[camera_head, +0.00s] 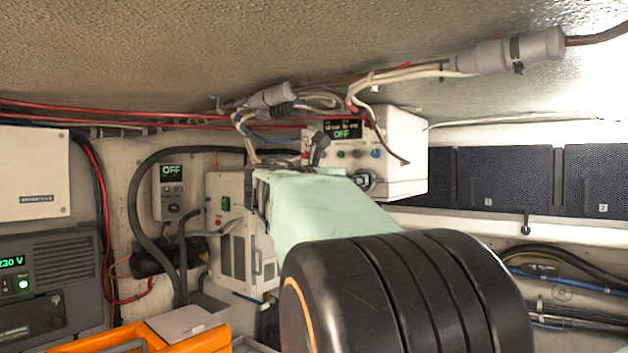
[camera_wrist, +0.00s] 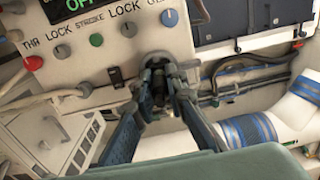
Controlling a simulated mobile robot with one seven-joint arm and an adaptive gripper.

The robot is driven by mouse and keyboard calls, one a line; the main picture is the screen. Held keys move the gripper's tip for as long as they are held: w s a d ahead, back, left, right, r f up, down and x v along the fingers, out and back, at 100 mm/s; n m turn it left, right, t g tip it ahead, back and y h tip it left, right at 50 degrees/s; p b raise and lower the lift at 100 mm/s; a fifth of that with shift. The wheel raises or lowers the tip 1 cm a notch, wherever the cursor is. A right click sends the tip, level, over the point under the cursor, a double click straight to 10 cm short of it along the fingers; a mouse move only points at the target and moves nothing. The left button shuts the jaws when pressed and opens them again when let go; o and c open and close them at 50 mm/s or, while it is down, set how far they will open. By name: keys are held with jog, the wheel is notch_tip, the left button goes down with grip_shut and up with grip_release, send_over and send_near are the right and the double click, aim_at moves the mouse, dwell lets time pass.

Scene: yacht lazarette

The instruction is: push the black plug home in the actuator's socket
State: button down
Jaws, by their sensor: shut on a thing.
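The white box (camera_head: 408,150) with an OFF display and a row of knobs also fills the upper left of the wrist view (camera_wrist: 125,62). A round socket area (camera_head: 364,181) is low on its front face in the head view. In the wrist view my gripper (camera_wrist: 166,84) has its two blue-grey fingers closed together on the black plug (camera_wrist: 158,66), right at the box's lower front. The fingers and plug cover the socket there, so I cannot tell how deep the plug sits. In the head view my pale green wrist hides most of the gripper.
Loose white and red cables with grey connectors (camera_head: 510,52) hang above the box. A white vented unit (camera_head: 232,235) stands at its left. Dark panels (camera_head: 505,178) line the right wall. Hoses and a striped white pipe (camera_wrist: 255,128) run below right. An orange case (camera_head: 190,340) is at lower left.

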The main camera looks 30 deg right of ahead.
jog(key=shift+w+d, duration=0.1)
jog(key=shift+d, duration=0.25)
jog(key=c, duration=1.8)
grip_release()
jog(key=shift+c, duration=0.2)
jog(key=v, duration=0.7)
jog(key=shift+a, duration=0.3)
